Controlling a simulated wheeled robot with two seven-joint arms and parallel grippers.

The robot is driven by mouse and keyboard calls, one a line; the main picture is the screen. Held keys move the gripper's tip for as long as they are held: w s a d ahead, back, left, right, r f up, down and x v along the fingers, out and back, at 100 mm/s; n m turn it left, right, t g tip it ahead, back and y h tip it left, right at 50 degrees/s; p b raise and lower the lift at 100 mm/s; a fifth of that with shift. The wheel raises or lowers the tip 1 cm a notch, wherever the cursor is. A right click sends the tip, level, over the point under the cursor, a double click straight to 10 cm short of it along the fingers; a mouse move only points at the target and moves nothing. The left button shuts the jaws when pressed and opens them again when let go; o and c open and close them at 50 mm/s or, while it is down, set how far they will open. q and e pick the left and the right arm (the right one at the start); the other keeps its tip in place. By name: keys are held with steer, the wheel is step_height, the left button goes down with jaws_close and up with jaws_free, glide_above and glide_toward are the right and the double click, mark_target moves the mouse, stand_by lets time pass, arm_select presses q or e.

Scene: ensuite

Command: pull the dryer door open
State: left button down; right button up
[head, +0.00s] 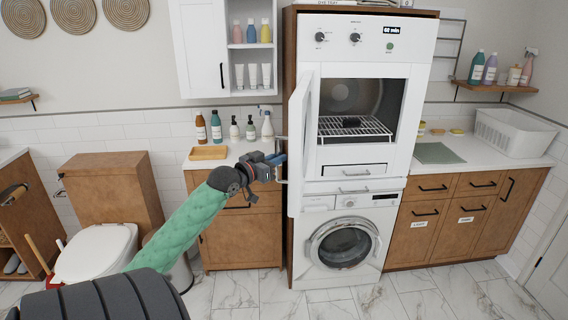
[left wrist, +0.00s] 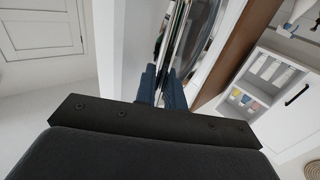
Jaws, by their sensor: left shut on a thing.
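The white dryer (head: 345,160) is the upper machine in a wooden cabinet, above a front-loading washer. Its door (head: 300,140) stands swung out to the left and is seen nearly edge-on. The dark cavity with a wire rack (head: 352,128) shows through the opening. My left gripper (head: 279,159) is at the outer face of the door, shut on the door handle (head: 283,158). In the left wrist view the blue fingers (left wrist: 161,88) close around a thin bar, with the door panel running away beyond them. My right gripper is in neither view.
The washer (head: 345,245) is below. A counter (head: 225,155) with bottles and a tray stands left of the cabinet, beside a toilet (head: 95,250). Drawers and a white basket (head: 512,135) are at the right. The tiled floor (head: 385,298) in front is clear.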

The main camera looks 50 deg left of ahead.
arm_select(q)
steer(key=shift+s+a+r, duration=0.1)
steer(key=shift+s+a, duration=0.15)
steer(key=shift+a, duration=0.25)
steer(key=shift+s+a+r, duration=0.1)
steer(key=shift+s+a, duration=0.15)
steer(key=shift+a, duration=0.2)
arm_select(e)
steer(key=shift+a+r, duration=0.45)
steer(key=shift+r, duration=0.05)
arm_select(q)
steer(key=shift+f, duration=0.1)
steer(key=c, duration=1.6)
jaws_free()
steer(key=shift+c, duration=0.2)
steer(key=shift+f, duration=0.1)
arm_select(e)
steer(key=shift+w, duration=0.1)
